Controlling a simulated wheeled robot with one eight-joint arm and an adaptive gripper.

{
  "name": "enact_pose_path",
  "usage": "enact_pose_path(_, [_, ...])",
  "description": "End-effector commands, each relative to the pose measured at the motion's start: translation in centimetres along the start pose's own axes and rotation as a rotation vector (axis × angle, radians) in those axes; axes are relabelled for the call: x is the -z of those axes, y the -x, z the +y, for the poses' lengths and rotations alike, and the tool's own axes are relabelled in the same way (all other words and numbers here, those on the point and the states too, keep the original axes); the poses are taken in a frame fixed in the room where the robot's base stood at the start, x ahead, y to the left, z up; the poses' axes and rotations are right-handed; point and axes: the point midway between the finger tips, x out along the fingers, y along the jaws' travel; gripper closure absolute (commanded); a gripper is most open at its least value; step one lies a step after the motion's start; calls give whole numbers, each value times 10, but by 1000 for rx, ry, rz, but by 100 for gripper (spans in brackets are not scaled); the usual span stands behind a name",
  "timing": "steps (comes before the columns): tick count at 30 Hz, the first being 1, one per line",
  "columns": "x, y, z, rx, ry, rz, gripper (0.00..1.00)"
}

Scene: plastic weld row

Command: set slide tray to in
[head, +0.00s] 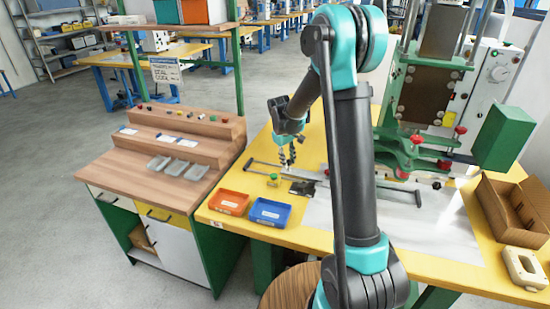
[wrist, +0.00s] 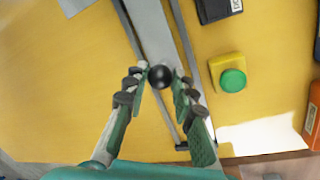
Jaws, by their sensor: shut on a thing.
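The slide tray (wrist: 152,32) is a flat grey metal strip between two dark rails in the wrist view. A round black knob (wrist: 160,76) sits at its near end. My gripper (wrist: 161,80) has one finger on each side of the knob and is shut on it. In the head view my gripper (head: 287,163) points down at the left end of the rails (head: 254,165) on the yellow table. The tray's far end is out of the wrist view and partly hidden by my arm in the head view.
A green push button (wrist: 232,80) on a yellow base and a black device (wrist: 218,8) lie right of the rails. Orange (head: 229,202) and blue (head: 270,212) bins stand at the table's front. The green press (head: 415,145) stands at the rails' right end, near a cardboard box (head: 515,208).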

Motion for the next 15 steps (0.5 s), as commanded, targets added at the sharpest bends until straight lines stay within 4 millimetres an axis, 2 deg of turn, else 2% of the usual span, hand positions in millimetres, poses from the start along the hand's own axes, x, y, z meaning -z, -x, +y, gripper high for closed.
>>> enact_pose_path(6, [-21, -3, 13, 0, -1, -1, 100])
enact_pose_path(15, [-26, -3, 17, 0, 1, -1, 100])
